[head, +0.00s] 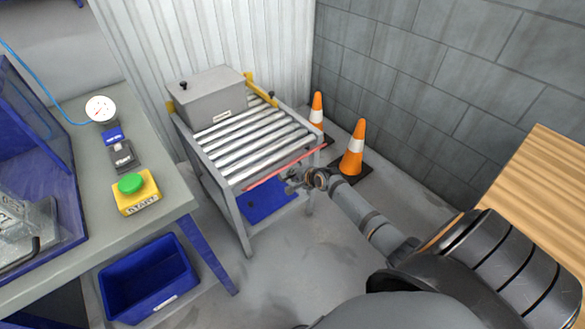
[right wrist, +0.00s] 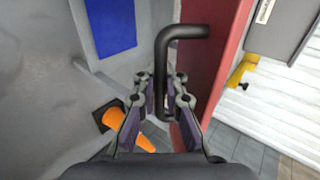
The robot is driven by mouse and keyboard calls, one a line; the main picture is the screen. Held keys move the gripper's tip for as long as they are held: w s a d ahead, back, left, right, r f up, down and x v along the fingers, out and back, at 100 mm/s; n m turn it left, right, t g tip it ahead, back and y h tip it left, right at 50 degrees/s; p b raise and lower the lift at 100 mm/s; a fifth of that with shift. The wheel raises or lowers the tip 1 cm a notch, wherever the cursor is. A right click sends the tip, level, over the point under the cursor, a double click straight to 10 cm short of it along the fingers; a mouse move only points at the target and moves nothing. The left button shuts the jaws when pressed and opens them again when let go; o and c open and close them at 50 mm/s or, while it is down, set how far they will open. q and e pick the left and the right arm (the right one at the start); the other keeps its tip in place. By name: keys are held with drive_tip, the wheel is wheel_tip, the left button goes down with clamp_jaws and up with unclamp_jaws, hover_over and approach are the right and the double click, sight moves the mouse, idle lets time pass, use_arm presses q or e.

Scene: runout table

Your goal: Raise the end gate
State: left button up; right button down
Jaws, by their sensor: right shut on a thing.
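The end gate is a red plate (head: 285,167) across the near end of the roller table (head: 221,187). In the head view only a thin red strip of it shows, about level with the rollers. In the right wrist view the red plate (right wrist: 217,55) fills the upper middle, with a black bent handle (right wrist: 180,32) on its face. My right gripper (head: 290,181) is at the gate's outer side, and in the right wrist view its fingers (right wrist: 166,100) are closed around the handle's straight bar. My left gripper is not in view.
A grey box (head: 210,100) sits at the rollers' far end by yellow brackets (head: 262,92). Orange cones (head: 354,150) stand right of the table by the block wall. A bench (head: 80,255) with a green button (head: 131,183) is at left; a wooden top (head: 540,190) at right.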

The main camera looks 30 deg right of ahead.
sight(289, 165)
drive_tip(key=r+g+p, duration=0.1)
drive_tip(key=p, duration=0.2)
drive_tip(key=w+r+g+p, duration=0.1)
drive_tip(key=r+g+p, duration=0.1)
drive_tip(key=p, duration=0.1)
drive_tip(key=shift+w+r+g, duration=0.1)
drive_tip(key=shift+w+g, duration=0.1)
drive_tip(key=shift+g, duration=0.1)
drive_tip(key=shift+w+r+g, duration=0.2)
drive_tip(key=shift+w+g, duration=0.2)
drive_tip(key=shift+g, duration=0.4)
drive_tip(key=shift+w+r+g+h+p, duration=0.2)
drive_tip(key=shift+w+g+h+p, duration=0.15)
drive_tip(key=shift+g, duration=0.45)
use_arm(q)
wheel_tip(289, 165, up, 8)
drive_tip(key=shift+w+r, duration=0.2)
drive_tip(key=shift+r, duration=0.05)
use_arm(e)
drive_tip(key=shift+w+r, duration=0.2)
drive_tip(key=shift+w, duration=0.05)
drive_tip(key=shift+w+r, duration=0.15)
drive_tip(key=c, duration=1.7)
unclamp_jaws()
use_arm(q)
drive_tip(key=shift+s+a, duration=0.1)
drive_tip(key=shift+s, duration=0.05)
